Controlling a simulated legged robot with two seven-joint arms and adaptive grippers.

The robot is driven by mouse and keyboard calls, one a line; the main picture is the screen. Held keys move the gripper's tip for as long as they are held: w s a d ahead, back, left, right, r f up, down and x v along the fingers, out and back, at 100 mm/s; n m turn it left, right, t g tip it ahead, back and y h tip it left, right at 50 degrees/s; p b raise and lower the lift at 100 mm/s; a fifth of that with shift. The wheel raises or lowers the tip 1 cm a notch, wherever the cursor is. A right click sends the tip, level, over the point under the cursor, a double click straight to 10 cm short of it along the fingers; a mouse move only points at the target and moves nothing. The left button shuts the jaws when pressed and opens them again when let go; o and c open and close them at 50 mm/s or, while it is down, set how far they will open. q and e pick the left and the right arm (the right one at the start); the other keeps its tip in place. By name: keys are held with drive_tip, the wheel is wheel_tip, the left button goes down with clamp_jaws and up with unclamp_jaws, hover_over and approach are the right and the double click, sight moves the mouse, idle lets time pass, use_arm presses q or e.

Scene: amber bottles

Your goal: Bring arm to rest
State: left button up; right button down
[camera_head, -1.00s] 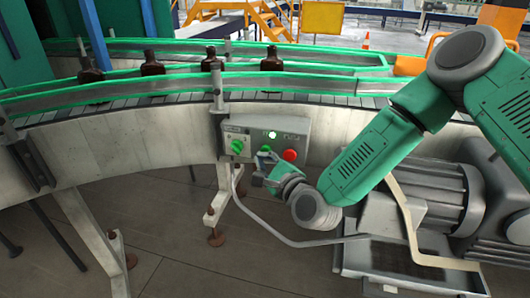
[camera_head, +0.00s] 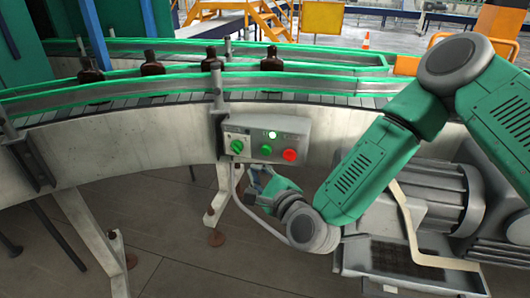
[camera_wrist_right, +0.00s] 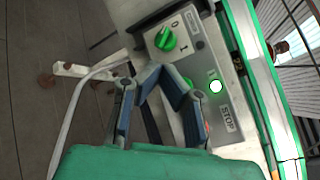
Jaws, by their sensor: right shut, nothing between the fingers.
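My right gripper (camera_head: 251,180) is shut and empty, just below the control box (camera_head: 241,134) on the conveyor's side. The box carries a green knob (camera_head: 237,146), a lit green-white lamp (camera_head: 272,135), a green button (camera_head: 266,150) and a red button (camera_head: 290,155). In the right wrist view, my right gripper (camera_wrist_right: 157,75) has its fingers angled together in front of the box, near the green knob (camera_wrist_right: 165,39). The fingers partly cover the green button there. My left gripper is in neither view.
Several amber bottles stand on the curved conveyor (camera_head: 150,135), one of them near the middle (camera_head: 212,60). A grey motor unit (camera_head: 440,195) stands at right, below and behind my right arm. A support leg (camera_head: 218,195) and a cable run below the box. Floor is open at lower left.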

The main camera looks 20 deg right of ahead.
idle(0.6)
drive_tip(key=s+f+n+g, duration=0.9)
drive_tip(key=s+f+n, duration=0.5)
drive_tip(key=s+f, duration=0.35)
drive_tip(key=s+d+f+n+g+h, duration=0.2)
drive_tip(key=s+d+n, duration=0.3)
drive_tip(key=s, duration=0.3)
drive_tip(key=s+d+f+n+g+h, duration=0.1)
drive_tip(key=s+d+f+n+g, duration=0.3)
drive_tip(key=s+d, duration=0.3)
drive_tip(key=shift+s+d+n+g+h, duration=0.35)
drive_tip(key=shift+s+n+g, duration=0.3)
drive_tip(key=shift+s, duration=0.45)
drive_tip(key=shift+w+f, duration=0.1)
drive_tip(key=shift+w, duration=0.05)
drive_tip(key=shift+a, duration=0.1)
